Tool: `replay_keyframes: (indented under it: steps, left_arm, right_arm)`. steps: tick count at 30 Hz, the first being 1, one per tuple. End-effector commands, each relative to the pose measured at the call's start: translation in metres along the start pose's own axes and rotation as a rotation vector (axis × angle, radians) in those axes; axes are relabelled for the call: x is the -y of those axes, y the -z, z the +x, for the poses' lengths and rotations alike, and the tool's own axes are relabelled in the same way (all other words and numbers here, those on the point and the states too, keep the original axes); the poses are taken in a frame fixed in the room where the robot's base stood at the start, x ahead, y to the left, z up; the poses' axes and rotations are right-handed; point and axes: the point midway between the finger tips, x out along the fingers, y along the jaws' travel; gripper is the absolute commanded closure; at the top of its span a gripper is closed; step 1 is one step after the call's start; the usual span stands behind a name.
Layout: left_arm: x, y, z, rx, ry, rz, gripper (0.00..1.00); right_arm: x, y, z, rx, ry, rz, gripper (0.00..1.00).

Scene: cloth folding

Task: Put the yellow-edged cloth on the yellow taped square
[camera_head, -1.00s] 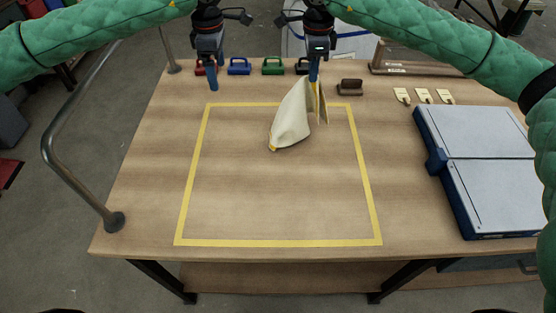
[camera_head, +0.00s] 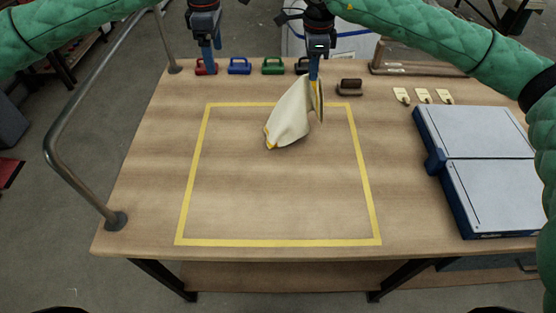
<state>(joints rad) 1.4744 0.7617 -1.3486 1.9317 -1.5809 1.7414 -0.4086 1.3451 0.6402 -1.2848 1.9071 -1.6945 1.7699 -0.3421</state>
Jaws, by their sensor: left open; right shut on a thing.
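The cream cloth (camera_head: 291,116) with yellow edging hangs in folds from my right gripper (camera_head: 314,76), which is shut on it. Its lower end is over the far right part of the yellow taped square (camera_head: 190,178); I cannot tell whether it touches the table. A yellow corner shows at its lower left tip. The taped square lies flat on the wooden table and its inside is otherwise bare. My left gripper (camera_head: 211,58) is open and empty, above the far left edge of the table, away from the cloth.
Red (camera_head: 206,66), blue (camera_head: 239,66) and green (camera_head: 272,66) handled items line the far edge. A brown block (camera_head: 350,87) and cream tags (camera_head: 423,96) lie at the back right. A blue-edged board (camera_head: 490,185) covers the right side. A metal rail (camera_head: 72,170) stands at the left.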

Motion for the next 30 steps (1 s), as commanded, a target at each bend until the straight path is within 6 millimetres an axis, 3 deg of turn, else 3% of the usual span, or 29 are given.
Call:
replay_keyframes:
  steps: [5, 18, 24, 30]
  left_arm:
    - [-0.001, 0.0, -0.018, 0.001, -0.004, -0.001, 0.13]
    - [-0.001, 0.0, -0.097, 0.001, -0.002, 0.0, 0.13]
    - [-0.001, 0.0, -0.114, 0.001, -0.001, 0.0, 0.13]
    - [-0.001, 0.0, -0.117, 0.001, 0.0, 0.0, 0.13]
  right_arm:
    - [0.0, 0.0, 0.007, 0.0, 0.0, 0.0, 1.0]
    - [0.0, 0.0, 0.024, 0.0, 0.0, 0.0, 1.0]
    - [0.0, 0.0, 0.026, 0.0, 0.0, 0.0, 1.0]
    - [-0.002, -0.002, 0.024, 0.0, 0.001, -0.001, 1.0]
